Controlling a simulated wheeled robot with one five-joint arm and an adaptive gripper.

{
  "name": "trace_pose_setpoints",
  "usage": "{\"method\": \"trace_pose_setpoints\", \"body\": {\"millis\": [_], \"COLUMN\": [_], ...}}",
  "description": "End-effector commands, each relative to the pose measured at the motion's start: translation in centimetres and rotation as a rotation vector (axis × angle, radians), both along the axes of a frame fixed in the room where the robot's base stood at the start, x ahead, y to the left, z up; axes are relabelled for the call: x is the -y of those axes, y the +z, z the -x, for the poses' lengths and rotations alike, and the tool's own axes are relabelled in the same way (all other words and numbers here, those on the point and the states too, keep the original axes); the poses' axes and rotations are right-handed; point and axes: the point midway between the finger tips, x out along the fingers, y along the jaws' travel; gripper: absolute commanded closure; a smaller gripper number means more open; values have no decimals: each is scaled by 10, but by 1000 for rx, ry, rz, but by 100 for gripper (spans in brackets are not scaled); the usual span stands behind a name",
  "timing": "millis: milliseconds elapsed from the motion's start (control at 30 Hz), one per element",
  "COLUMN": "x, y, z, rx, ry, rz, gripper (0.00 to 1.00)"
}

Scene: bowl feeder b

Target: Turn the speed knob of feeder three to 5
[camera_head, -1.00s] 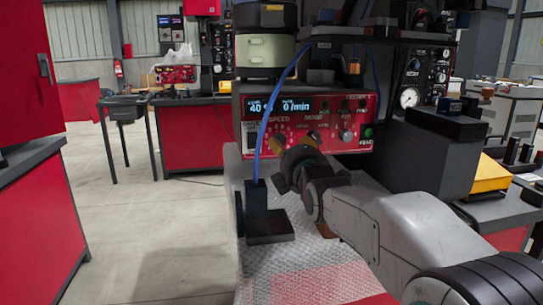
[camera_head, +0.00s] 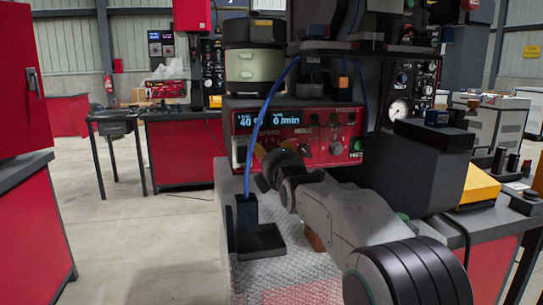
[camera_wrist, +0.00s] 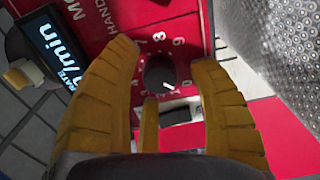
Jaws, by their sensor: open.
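A red control panel (camera_head: 295,122) with a dark display (camera_head: 268,119) faces me in the head view. The display reads about 40 on the left and 0/min on the right. My gripper (camera_head: 263,160) is in front of the panel's lower left, near the SPEED label, and hides part of it. In the wrist view the yellow fingers of my gripper (camera_wrist: 163,58) are open on either side of a dark round knob (camera_wrist: 156,73). Numbers ring the knob. Its white pointer mark points to the lower right. Contact between fingers and knob cannot be told.
A blue cable (camera_head: 262,115) hangs down on the left to a dark block (camera_head: 247,213) on the metal surface. A pressure gauge (camera_head: 398,109) and dark housing (camera_head: 425,165) stand to the right. Other panel knobs (camera_head: 337,148) lie right of my gripper. The floor at left is open.

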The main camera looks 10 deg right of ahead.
Motion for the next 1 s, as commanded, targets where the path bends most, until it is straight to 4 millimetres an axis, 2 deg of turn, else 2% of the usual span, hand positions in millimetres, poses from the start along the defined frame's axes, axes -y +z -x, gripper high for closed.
{"method": "trace_pose_setpoints", "body": {"millis": [267, 900, 1000], "x": [0, 0, 0], "y": [0, 0, 0], "z": [0, 0, 0], "rx": [0, 0, 0], "ry": [0, 0, 0], "rz": [0, 0, -1], "gripper": [44, 100, 100]}}
